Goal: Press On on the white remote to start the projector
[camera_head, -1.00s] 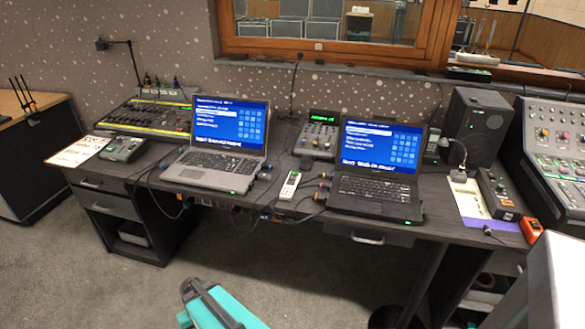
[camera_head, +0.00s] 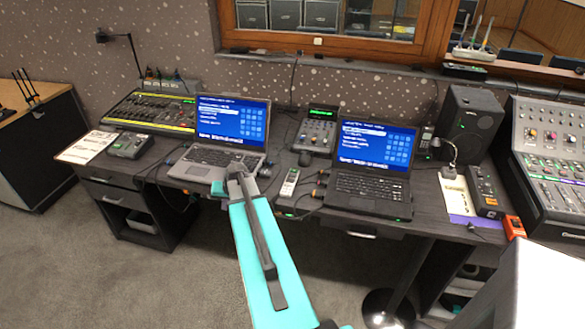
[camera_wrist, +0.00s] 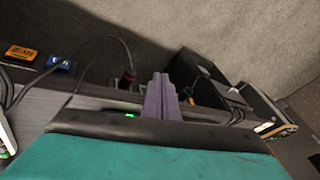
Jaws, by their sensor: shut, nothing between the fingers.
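A white object cut off at the left edge of the wrist view (camera_wrist: 5,138) may be the same remote. My gripper (camera_wrist: 160,88) shows in the wrist view with its fingers together and empty, over the desk's front edge. In the head view my teal arm reaches to the left laptop's front, left of the remote, and hides the gripper's tips. I cannot make out a projector.
The left laptop (camera_head: 221,135) and right laptop (camera_head: 371,165) flank the remote. Cables and plugs lie on both sides of it. A small mixer (camera_head: 316,132) stands behind. A speaker (camera_head: 467,122) and a large console (camera_head: 550,150) are at right. The floor (camera_head: 190,280) in front is open.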

